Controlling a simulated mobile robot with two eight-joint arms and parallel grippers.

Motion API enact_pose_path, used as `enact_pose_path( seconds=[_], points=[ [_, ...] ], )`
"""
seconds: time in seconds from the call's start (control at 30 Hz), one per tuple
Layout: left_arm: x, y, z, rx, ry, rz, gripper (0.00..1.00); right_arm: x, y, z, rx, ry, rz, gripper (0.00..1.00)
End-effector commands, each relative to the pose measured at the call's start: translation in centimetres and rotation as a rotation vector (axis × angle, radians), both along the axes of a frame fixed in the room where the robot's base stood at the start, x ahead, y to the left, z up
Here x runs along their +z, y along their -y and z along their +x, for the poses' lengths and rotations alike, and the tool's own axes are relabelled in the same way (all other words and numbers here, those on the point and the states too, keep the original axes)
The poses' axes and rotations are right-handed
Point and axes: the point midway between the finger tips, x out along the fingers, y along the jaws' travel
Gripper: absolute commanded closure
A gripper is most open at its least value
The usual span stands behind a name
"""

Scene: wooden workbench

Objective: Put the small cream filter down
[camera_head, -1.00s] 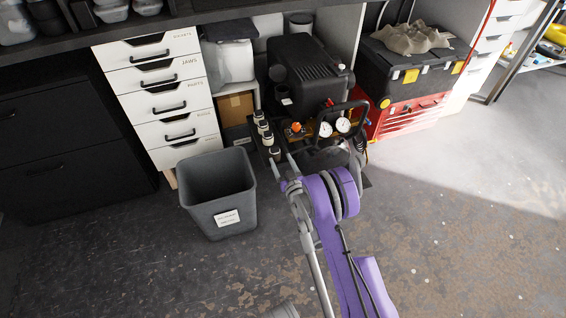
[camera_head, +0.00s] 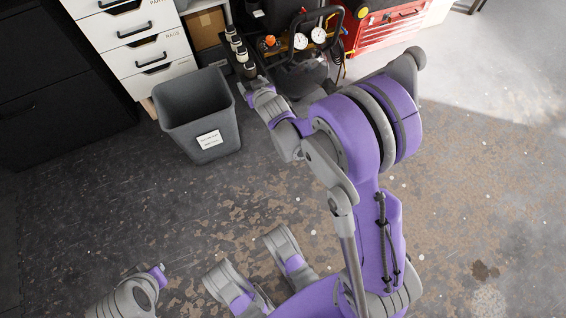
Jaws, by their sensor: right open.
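My right gripper (camera_head: 254,86) is at the end of the purple and grey arm, just right of the grey bin's rim and in front of the compressor. Its fingers are apart, and I see nothing between them. My left gripper is out of view.
A grey bin (camera_head: 174,110) with a white label stands on the worn floor, left of my arm. The compressor (camera_head: 298,75) with two gauges is behind the gripper. White drawers (camera_head: 140,45) are at upper left, a red tool chest (camera_head: 385,30) at upper right. Floor at right is open.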

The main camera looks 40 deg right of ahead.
Motion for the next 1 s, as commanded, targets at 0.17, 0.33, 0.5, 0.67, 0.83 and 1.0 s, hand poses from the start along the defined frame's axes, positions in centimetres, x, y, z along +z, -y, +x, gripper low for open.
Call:
enact_pose_path(
  seconds=[0.17,0.33,0.5,0.67,0.83,1.0],
  points=[
    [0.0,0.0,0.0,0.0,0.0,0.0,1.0,3.0,-3.9,-6.9,0.031,-0.189,0.032,0.29],
    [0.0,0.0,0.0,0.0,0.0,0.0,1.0,4.1,-7.2,-14.9,0.077,-0.371,0.058,0.29],
    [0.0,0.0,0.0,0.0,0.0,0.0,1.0,3.9,-10.0,-23.6,0.137,-0.545,0.084,0.29],
    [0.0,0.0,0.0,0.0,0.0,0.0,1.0,3.1,-11.6,-29.6,0.186,-0.663,0.1,0.29],
    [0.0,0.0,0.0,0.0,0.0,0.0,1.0,2.7,-12.2,-32.3,0.209,-0.717,0.107,0.29],
    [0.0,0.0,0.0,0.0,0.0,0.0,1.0,2.6,-12.2,-32.5,0.211,-0.723,0.107,0.29]
  ],
)
